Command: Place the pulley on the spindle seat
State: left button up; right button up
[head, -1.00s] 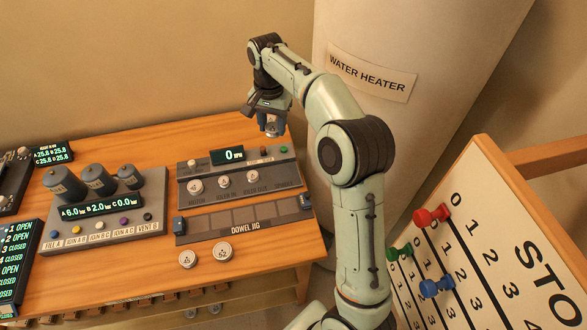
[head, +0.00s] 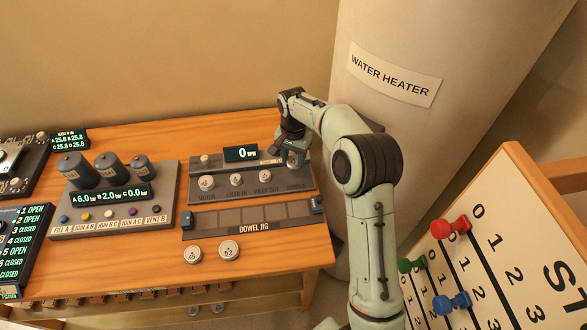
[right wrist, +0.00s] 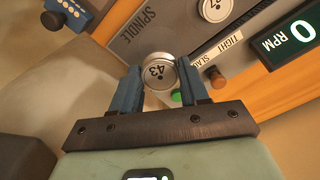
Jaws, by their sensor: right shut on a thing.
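My right gripper (head: 291,156) is over the right end of the grey drive panel (head: 222,196), close above it. In the right wrist view, its two blue fingers (right wrist: 160,84) are shut on a round silver pulley (right wrist: 158,70) marked 43, gripped from both sides. The SPINDLE label (right wrist: 134,26) on the panel shows just beyond the pulley. The spindle seat itself is hidden behind the pulley and gripper, and I cannot tell whether the pulley touches it. My left gripper is not in view.
Silver discs (head: 236,179) sit on the panel's other seats. A green button (right wrist: 176,95) and brown knob (right wrist: 216,79) are near my fingers. The dowel jig (head: 255,216) lies in front; two loose discs (head: 229,250) rest on the table. The water heater (head: 375,115) stands right.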

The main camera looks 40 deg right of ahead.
aim_at(294, 175)
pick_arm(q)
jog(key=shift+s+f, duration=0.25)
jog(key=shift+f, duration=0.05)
pick_arm(e)
notch_tip(294, 175, down, 5)
jog(key=shift+f, duration=0.15)
jog(key=shift+f, duration=0.2)
jog(key=o, duration=1.1)
jog(key=shift+c, duration=0.2)
jog(key=shift+r, duration=0.15)
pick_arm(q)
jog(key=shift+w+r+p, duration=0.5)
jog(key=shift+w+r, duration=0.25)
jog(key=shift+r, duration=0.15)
pick_arm(e)
notch_tip(294, 175, up, 12)
jog(key=shift+r, duration=0.1)
